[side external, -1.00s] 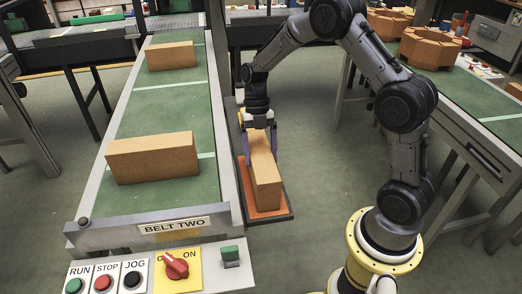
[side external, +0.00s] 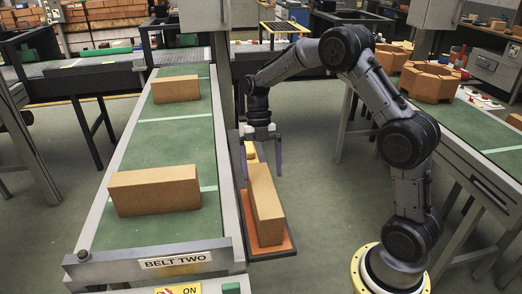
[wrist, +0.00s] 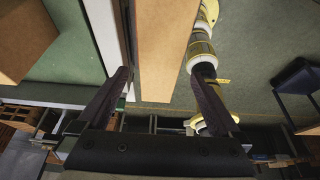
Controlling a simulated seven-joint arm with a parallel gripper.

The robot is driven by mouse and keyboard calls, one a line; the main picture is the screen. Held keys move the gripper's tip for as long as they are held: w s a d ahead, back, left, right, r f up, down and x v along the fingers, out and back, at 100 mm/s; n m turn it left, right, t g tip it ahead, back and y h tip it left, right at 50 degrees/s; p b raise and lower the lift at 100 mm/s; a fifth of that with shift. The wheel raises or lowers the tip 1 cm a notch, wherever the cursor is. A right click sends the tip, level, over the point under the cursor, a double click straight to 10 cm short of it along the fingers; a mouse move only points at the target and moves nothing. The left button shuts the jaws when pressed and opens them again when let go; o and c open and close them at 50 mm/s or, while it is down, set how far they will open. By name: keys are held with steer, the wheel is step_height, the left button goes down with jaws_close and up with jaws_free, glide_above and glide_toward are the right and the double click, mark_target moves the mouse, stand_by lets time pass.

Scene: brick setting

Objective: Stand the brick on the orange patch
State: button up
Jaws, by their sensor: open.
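The tan brick (side external: 266,205) lies lengthwise on the orange patch (side external: 283,247), beside the belt. In the wrist view, the brick (wrist: 164,50) runs up between my gripper's spread fingers (wrist: 160,80), with gaps on both sides. I cannot tell how far the fingertips are above its top.
Two more bricks sit on the green belt, one near (side external: 154,190) and one far (side external: 176,88). The belt's grey side rail (side external: 228,170) runs close to the left of the patch. A bench (side external: 490,130) with octagonal brick pieces (side external: 430,82) stands at right. Open floor lies between.

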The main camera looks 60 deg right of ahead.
steer(key=v, duration=0.6)
steer(key=s+a+r+m+t+h, duration=0.1)
steer(key=s+a+r+m+t, duration=0.1)
steer(key=s+a+r+m, duration=0.35)
steer(key=s+a+r+m+t+h, duration=0.1)
steer(key=s+m+t, duration=0.2)
steer(key=s+m, duration=0.6)
steer(key=s+a+r+m+t+h, duration=0.1)
steer(key=s+m+t, duration=0.2)
steer(key=s+m, duration=0.6)
steer(key=m, duration=0.3)
steer(key=shift+s+a+t, duration=0.25)
steer(key=shift+a+t, duration=0.15)
steer(key=shift+r+m, duration=0.15)
steer(key=shift+m, duration=0.1)
steer(key=shift+c, duration=0.2)
